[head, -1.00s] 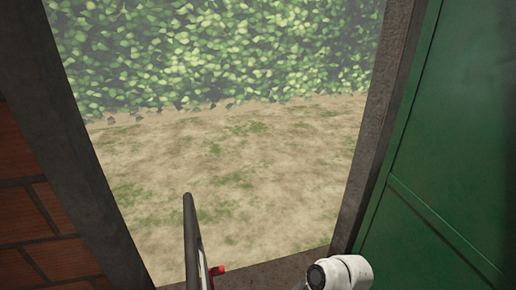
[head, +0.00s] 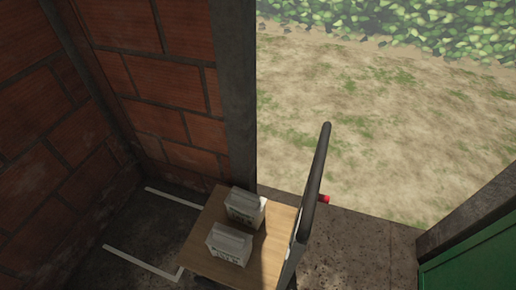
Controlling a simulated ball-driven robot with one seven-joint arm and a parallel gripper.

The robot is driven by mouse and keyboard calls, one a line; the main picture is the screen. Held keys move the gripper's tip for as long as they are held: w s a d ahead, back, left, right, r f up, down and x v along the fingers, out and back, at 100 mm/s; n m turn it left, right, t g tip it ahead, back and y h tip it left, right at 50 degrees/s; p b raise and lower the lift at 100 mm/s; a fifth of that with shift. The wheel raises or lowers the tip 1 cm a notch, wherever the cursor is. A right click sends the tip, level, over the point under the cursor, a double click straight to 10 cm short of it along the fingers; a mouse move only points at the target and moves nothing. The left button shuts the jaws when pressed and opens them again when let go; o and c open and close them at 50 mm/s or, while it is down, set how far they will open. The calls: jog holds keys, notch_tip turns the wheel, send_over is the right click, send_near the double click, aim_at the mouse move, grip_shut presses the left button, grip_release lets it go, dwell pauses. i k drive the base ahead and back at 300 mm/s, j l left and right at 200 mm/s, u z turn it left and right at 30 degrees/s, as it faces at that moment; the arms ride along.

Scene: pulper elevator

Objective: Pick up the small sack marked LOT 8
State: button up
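Two small whitish sacks stand close together on a wooden top in the head view. The farther sack (head: 245,207) is near the door post, and the nearer sack (head: 230,245) is in front of it, slightly left. Both carry dark markings on their front faces, too small to read, so I cannot tell which is LOT 8. My gripper is not in view.
The wooden top (head: 274,240) stands by the dark door post (head: 236,105). Brick walls (head: 175,85) and white floor lines (head: 143,263) lie left. A green door (head: 480,255) is lower right; open ground lies outside.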

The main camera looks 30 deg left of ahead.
aim_at(228, 243)
jog(key=u, duration=1.15)
